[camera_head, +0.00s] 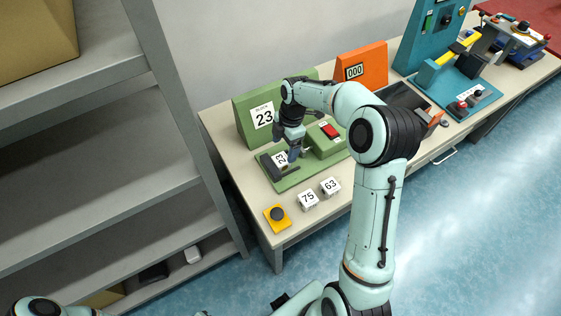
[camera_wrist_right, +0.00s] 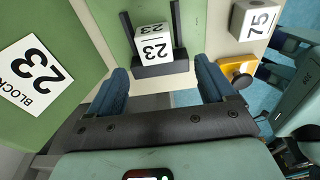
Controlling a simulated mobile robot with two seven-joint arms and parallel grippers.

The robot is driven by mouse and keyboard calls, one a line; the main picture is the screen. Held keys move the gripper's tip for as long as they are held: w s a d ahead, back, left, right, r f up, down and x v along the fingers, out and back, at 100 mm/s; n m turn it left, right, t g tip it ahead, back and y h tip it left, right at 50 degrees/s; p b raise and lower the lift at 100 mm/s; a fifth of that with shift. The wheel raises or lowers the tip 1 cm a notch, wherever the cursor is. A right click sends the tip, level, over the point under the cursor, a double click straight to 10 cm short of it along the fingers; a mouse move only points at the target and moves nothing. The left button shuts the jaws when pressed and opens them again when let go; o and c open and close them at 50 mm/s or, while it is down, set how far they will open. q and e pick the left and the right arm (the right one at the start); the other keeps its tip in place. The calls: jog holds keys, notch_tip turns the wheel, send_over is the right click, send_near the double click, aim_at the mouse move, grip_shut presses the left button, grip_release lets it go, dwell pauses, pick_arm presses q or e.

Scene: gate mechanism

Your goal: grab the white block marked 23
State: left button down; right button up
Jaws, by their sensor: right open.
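In the head view the block (camera_head: 281,160) is partly hidden by my right gripper (camera_head: 294,156). In the wrist view my right gripper (camera_wrist_right: 161,72) is open, its blue fingers apart to either side of the holder. The block lies ahead of the gap between the fingertips, and neither finger visibly touches it.
White blocks marked 75 (camera_head: 308,200) and 63 (camera_head: 331,187) stand on the table near a yellow-based black button (camera_head: 277,217). A green panel (camera_head: 246,104) with a BLOCK 23 sign rises behind. An orange display box (camera_head: 361,65) stands farther right. Grey shelves (camera_head: 100,195) are at left.

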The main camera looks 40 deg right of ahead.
aim_at(281, 159)
jog(key=f, duration=0.4)
jog(key=w+f, duration=0.1)
jog(key=f, duration=0.1)
jog(key=shift+a+f, duration=0.1)
jog(key=shift+a, duration=0.2)
jog(key=shift+s, duration=0.15)
jog(key=shift+c, duration=0.3)
